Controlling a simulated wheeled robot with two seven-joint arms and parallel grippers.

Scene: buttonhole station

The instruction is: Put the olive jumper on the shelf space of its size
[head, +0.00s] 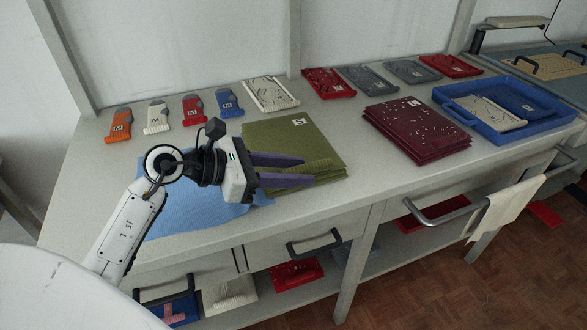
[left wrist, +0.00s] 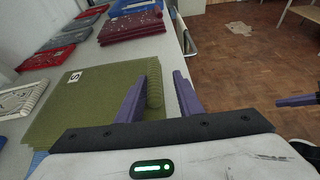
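The folded olive jumper (head: 285,137) lies on the table, with thick folded layers at its front edge. A white label (left wrist: 74,76) on it appears to read S in the left wrist view. My left gripper (head: 284,170) is at the jumper's front edge, fingers apart. In the left wrist view, the jumper's rolled edge (left wrist: 154,85) shows between the purple fingers of my left gripper (left wrist: 158,98); I cannot tell whether they touch it. A purple finger of my right gripper (left wrist: 297,100) shows at the right edge of that view; its opening is hidden. The shelf (head: 385,256) runs under the table.
A blue cloth (head: 190,205) lies under my left arm. A maroon folded stack (head: 416,130) is right of the olive jumper. Smaller folded pieces line the back. A blue tray (head: 505,107) stands right. Below, red (head: 296,272) and white (head: 229,294) pieces lie on the shelf.

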